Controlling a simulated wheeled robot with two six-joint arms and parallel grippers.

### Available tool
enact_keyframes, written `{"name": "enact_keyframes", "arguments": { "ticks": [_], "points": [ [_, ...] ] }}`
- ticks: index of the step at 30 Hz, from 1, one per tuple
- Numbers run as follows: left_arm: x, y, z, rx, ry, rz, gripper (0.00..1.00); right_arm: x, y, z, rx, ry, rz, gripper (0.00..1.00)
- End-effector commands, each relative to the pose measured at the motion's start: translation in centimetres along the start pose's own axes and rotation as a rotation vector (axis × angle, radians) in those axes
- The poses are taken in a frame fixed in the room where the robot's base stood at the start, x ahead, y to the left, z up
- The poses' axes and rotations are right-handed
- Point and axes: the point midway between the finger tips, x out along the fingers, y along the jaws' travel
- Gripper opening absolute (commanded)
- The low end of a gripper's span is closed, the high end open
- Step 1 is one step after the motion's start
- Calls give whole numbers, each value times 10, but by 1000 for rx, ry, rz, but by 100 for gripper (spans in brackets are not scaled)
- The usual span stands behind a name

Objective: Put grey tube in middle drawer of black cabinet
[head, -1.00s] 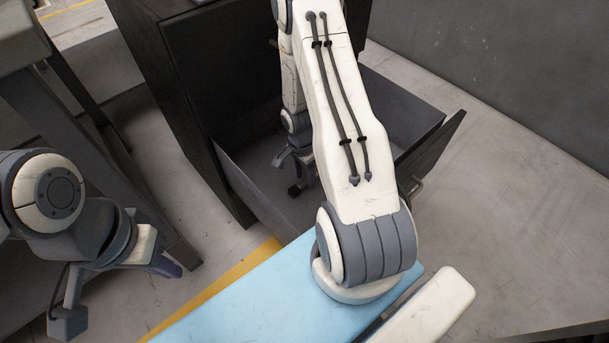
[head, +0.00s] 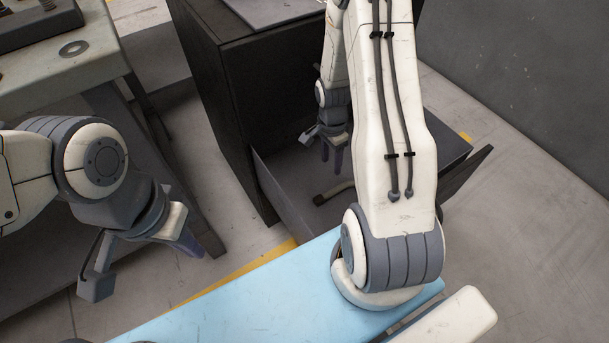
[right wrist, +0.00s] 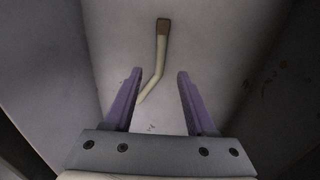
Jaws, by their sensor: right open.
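The tube (head: 336,192), pale and bent with a brown end, lies on the floor of the open drawer (head: 278,200) of the black cabinet (head: 270,75). The right wrist view shows the tube (right wrist: 160,62) lying flat, with its lower end between the finger lines. My right gripper (head: 331,150) is above the tube inside the drawer, open and empty, apart from it. Its purple fingers (right wrist: 154,90) show in the right wrist view. My left gripper (head: 185,243) hangs at the left, away from the cabinet; its jaw gap is hidden. Which drawer level is open is not clear.
A workbench (head: 85,50) with a metal ring (head: 74,48) on it stands at the left. A grey panel (head: 275,12) lies on top of the cabinet. A grey wall (head: 530,80) stands at the right. The floor right of the drawer is clear.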

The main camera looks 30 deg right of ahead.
Motion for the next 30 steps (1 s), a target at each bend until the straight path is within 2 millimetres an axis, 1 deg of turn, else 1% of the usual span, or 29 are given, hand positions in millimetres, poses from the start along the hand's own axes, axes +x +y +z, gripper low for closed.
{"name": "enact_keyframes", "arguments": {
  "ticks": [2,5,8,9,11,12,14,15,17,18,19,21,24,27,30],
  "points": [
    [0,0,0,0,0,0,0,-1,0,1,-3,0,0,56],
    [0,0,0,0,0,0,0,-12,-4,11,-65,6,-8,56],
    [0,0,0,0,0,0,0,-44,-12,44,-251,20,-25,56],
    [0,0,0,0,0,0,0,-61,-13,63,-361,27,-33,56],
    [0,0,0,0,0,0,0,-89,-10,98,-554,37,-47,56],
    [0,0,0,0,0,0,0,-108,-4,123,-694,41,-57,56],
    [0,0,0,0,0,0,0,-133,11,158,-907,47,-70,56],
    [0,0,0,0,0,0,0,-148,24,181,-1049,50,-80,56],
    [0,0,0,0,0,0,0,-168,48,210,-1261,51,-94,56],
    [0,0,0,0,0,0,0,-178,64,227,-1396,52,-104,56],
    [0,0,0,0,0,0,0,-185,78,238,-1492,51,-111,56],
    [0,0,0,0,0,0,0,-198,106,257,-1697,49,-128,56],
    [0,0,0,0,0,0,0,-209,140,272,-1925,44,-148,56],
    [0,0,0,0,0,0,0,-214,161,279,-2064,39,-160,56],
    [0,0,0,0,0,0,0,-215,170,281,-2124,36,-163,56]
  ]
}}
